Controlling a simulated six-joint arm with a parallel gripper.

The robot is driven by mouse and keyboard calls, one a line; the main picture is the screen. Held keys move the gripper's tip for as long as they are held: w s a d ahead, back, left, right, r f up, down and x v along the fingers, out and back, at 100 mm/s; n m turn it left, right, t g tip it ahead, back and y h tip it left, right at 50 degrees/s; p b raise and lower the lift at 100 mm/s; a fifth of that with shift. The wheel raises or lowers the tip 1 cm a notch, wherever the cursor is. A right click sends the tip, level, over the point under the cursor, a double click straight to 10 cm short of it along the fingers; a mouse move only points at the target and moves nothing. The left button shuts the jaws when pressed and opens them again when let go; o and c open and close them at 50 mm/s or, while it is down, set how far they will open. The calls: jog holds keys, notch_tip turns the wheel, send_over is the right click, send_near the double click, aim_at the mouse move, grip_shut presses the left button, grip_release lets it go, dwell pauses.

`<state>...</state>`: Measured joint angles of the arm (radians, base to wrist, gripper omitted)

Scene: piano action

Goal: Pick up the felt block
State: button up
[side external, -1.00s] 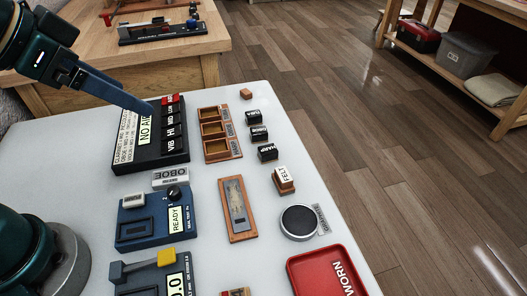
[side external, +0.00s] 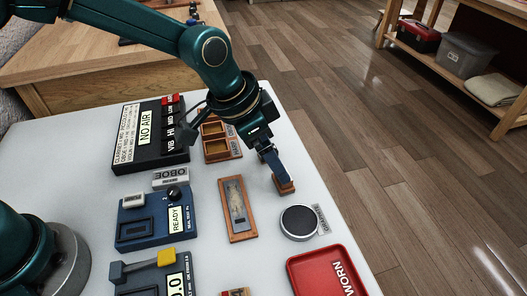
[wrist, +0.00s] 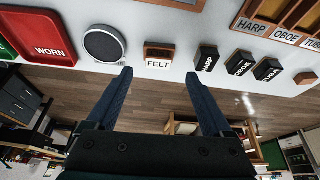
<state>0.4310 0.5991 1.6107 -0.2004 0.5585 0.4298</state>
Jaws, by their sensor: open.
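The felt block (side external: 286,187) is a small brown wooden block with a white label reading FELT. It stands on the pale tabletop near its right edge, left of and above the round black pad. In the wrist view the felt block (wrist: 158,55) shows between the lines of my two fingers, just beyond their tips. My gripper (wrist: 159,73) is open, with nothing between the fingers. In the side view my gripper (side external: 277,172) points down at the block, and its fingers hide most of it. I cannot tell whether they touch it.
Black HARP (wrist: 207,59), OBOE (wrist: 239,62) and third labelled blocks stand in a row beside it. The round pad (side external: 299,221) and red WORN tray (side external: 326,273) lie nearer. A wooden gauge (side external: 238,208) and a compartment rack (side external: 218,151) stand to the left.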

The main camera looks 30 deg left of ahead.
jog(key=shift+d+f, duration=0.2)
jog(key=shift+f, duration=0.2)
jog(key=shift+x, duration=2.15)
jog(key=shift+c, duration=0.3)
grip_shut()
